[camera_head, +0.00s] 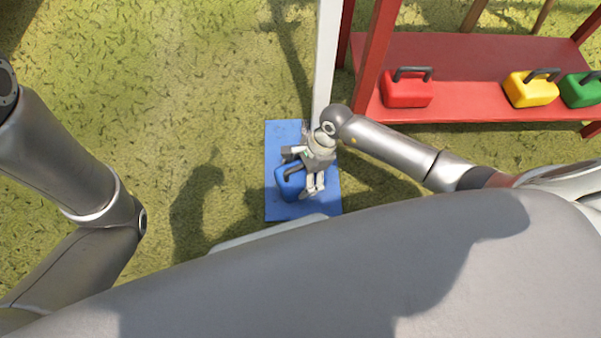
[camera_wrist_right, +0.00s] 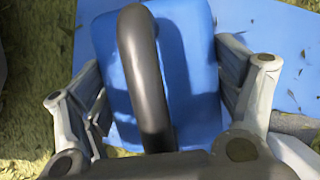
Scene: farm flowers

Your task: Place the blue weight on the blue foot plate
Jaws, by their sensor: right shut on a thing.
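The blue weight (camera_head: 289,186) with its dark handle is over the blue foot plate (camera_head: 283,136) in the head view, toward the plate's near left part. My right gripper (camera_head: 300,172) is shut on the weight and hides part of it. In the right wrist view, the fingers flank the blue weight (camera_wrist_right: 190,65), with its dark handle in the middle. The foot plate (camera_wrist_right: 285,40) shows behind it, with grass at the left. I cannot tell whether the weight touches the plate or hangs just above it. My left arm shows at the left, but its gripper is out of view.
A red shelf (camera_head: 480,60) stands at the upper right, bearing a red weight (camera_head: 407,94), a yellow weight (camera_head: 530,92) and a green weight (camera_head: 582,92). A white post (camera_head: 327,50) rises at the plate's far edge. Grass left of the plate is clear.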

